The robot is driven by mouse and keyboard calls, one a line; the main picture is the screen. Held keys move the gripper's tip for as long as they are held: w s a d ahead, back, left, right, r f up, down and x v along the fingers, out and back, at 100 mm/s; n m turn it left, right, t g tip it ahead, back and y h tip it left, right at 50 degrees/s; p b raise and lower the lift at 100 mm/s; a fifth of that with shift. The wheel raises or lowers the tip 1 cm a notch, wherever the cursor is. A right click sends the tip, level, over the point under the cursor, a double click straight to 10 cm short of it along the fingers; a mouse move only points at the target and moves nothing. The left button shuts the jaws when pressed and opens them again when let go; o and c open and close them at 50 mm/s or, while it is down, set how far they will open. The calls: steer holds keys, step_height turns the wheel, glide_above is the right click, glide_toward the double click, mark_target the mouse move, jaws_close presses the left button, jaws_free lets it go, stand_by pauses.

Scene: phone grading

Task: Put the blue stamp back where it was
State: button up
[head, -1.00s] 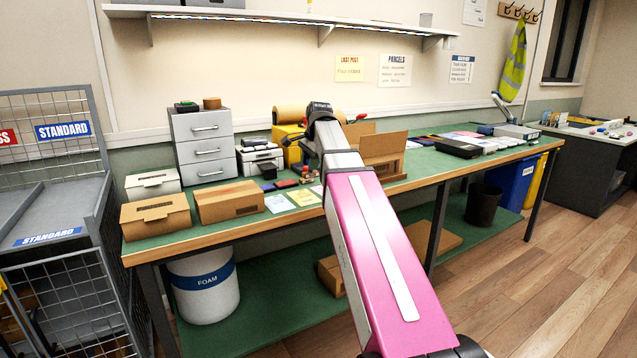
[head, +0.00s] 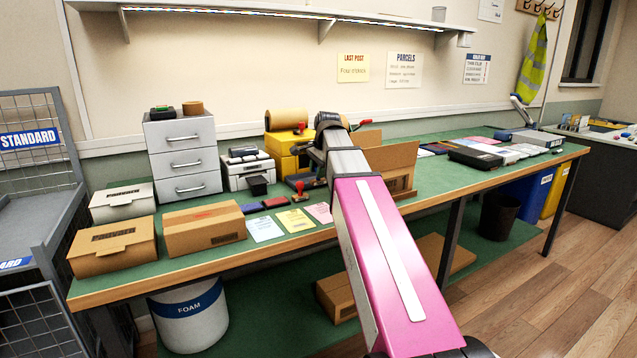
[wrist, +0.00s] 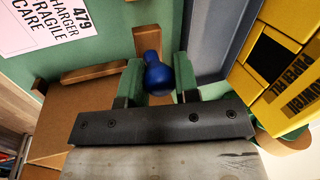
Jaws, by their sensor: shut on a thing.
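The blue stamp (wrist: 157,76) shows its round blue knob between the fingers of my gripper (wrist: 158,84) in the wrist view. The gripper is shut on it. The stamp's lower part is mostly hidden, and I cannot tell whether it touches anything below. In the head view my gripper (head: 312,170) is over the bench near the yellow dispenser, partly hidden behind my own arm, and the blue stamp cannot be made out. A stamp with a red handle (head: 300,188) stands on the bench, just in front of the gripper.
A blue ink pad (head: 250,208) and a red ink pad (head: 275,202) lie left of the red stamp, with paper cards (head: 294,220) in front. A yellow dispenser (head: 283,145) and small printer (head: 247,172) stand behind. An open carton (head: 398,165) is to the right.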

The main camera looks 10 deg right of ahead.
mark_target(318, 181)
steer(key=shift+f, duration=2.1)
steer(key=shift+f, duration=0.1)
steer(key=o, duration=0.8)
steer(key=v, duration=1.2)
steer(key=shift+s, duration=0.1)
